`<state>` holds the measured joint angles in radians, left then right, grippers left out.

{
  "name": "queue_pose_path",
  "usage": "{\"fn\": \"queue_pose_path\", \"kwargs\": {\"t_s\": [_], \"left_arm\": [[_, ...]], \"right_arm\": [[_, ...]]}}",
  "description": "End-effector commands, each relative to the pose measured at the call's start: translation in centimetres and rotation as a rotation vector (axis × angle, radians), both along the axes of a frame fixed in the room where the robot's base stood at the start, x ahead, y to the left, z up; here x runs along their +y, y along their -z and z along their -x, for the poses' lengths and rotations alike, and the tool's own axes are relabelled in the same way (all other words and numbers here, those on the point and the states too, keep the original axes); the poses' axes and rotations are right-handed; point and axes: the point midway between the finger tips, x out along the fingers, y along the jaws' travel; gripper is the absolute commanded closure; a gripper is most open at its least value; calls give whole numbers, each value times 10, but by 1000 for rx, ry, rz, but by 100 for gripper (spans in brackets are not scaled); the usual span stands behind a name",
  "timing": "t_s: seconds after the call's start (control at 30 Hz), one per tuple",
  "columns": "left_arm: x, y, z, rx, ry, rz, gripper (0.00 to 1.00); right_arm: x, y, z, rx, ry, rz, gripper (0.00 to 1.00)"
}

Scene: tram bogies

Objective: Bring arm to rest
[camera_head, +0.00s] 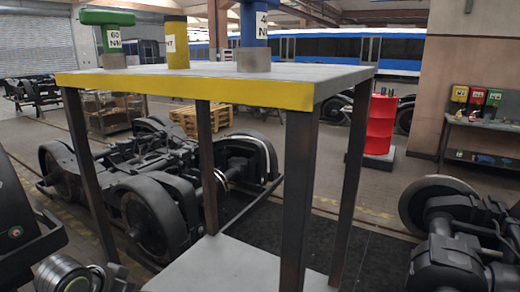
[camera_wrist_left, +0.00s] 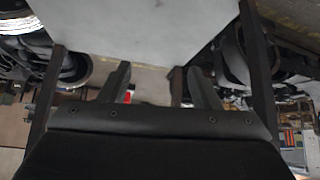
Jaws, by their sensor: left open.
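My left gripper (camera_wrist_left: 160,85) shows in the left wrist view with its two fingers spread apart and nothing between them. A pale grey panel (camera_wrist_left: 150,30) and dark table legs lie beyond the fingers. I cannot tell whether any finger touches them. In the head view neither gripper can be made out. My right gripper is not in view.
A stand with a yellow front edge (camera_head: 190,88) fills the near middle. On it are a green tool (camera_head: 108,36) marked 60, a yellow tool (camera_head: 177,42) and a blue tool (camera_head: 253,32). A bogie (camera_head: 150,190) and red drum (camera_head: 380,125) stand behind.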

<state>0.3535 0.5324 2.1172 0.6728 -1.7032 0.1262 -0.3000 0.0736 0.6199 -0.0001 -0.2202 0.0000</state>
Motion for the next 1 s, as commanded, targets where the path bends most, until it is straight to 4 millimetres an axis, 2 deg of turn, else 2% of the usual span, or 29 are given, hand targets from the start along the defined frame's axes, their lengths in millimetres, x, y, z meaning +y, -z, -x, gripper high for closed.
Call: {"fn": "queue_pose_path", "kwargs": {"t_s": [0.03, 0.1, 0.3, 0.4, 0.6, 0.83, 0.9, 1.0], "left_arm": [[-1, 26, 18, 27, -18, -1, 43], [0, 52, 40, 51, -48, -9, 43], [3, 115, 113, 125, -146, -43, 43], [6, 137, 153, 164, -201, -67, 43], [14, 161, 222, 230, -302, -120, 43], [22, 170, 283, 293, -392, -177, 43], [24, 173, 296, 310, -414, -194, 43], [27, 205, 284, 317, -407, -192, 43]], "right_arm": [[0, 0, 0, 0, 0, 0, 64], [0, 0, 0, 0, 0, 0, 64], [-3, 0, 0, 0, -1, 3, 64], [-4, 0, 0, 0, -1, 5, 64], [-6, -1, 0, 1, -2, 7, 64], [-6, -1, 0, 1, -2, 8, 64], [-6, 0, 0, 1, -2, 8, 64], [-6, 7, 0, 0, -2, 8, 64]]}}
